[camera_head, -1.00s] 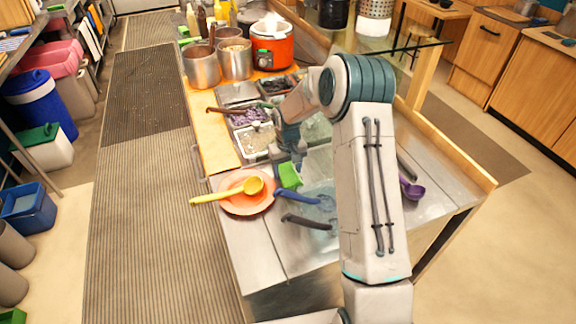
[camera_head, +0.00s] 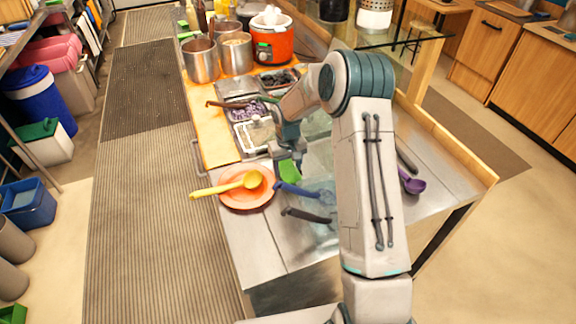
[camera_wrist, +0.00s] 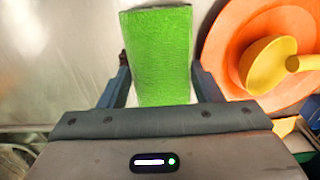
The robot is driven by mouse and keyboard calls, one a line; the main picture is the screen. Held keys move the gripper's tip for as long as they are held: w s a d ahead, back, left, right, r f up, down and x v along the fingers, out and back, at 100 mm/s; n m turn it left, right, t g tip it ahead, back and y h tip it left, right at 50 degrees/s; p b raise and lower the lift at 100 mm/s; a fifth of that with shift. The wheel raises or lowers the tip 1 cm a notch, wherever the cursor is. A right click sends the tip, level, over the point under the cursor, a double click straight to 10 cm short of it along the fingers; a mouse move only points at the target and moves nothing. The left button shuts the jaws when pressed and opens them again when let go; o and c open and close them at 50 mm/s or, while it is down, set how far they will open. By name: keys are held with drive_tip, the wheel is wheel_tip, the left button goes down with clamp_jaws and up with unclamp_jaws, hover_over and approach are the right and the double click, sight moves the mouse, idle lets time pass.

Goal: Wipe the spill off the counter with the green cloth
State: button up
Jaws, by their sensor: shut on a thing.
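The green cloth (camera_head: 290,172) is a small rectangular piece just right of the orange plate, over the steel counter (camera_head: 248,235). My gripper (camera_head: 290,158) is shut on it from above. In the wrist view the cloth (camera_wrist: 158,50) stretches out from between the fingers of my gripper (camera_wrist: 160,85). I cannot tell whether its underside touches the counter. I cannot make out a distinct spill; the wrist view shows pale, shiny metal left of the cloth. My arm hides part of the counter.
The orange plate (camera_head: 232,203) with a yellow ladle (camera_head: 250,180) is close left of the cloth. A blue-handled utensil (camera_head: 295,190) and a dark-handled one (camera_head: 305,215) lie close in front. A purple ladle (camera_head: 412,184) lies right of my arm. The front-left counter is bare.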

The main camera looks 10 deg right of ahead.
drive_tip(key=shift+f+b, duration=0.3)
drive_tip(key=shift+f, duration=0.1)
idle(0.3)
drive_tip(key=shift+w+d, duration=0.25)
drive_tip(key=shift+d, duration=1)
drive_tip(key=shift+w+d, duration=0.25)
drive_tip(key=shift+d, duration=0.95)
drive_tip(key=shift+a, duration=0.1)
drive_tip(key=shift+s+a+f+b, duration=0.1)
drive_tip(key=shift+s+a+b, duration=0.15)
drive_tip(key=shift+a, duration=0.55)
drive_tip(key=shift+s+a+r+b, duration=0.1)
drive_tip(key=shift+a+b, duration=0.2)
drive_tip(key=shift+a, duration=0.5)
drive_tip(key=shift+s+a+f+b, duration=0.1)
drive_tip(key=shift+s+a+b, duration=0.15)
drive_tip(key=shift+a, duration=0.55)
drive_tip(key=shift+w+d, duration=0.2)
drive_tip(key=shift+d, duration=0.65)
drive_tip(key=shift+w+d, duration=0.15)
drive_tip(key=shift+d, duration=0.7)
drive_tip(key=shift+w+d, duration=0.2)
drive_tip(key=shift+d, duration=0.65)
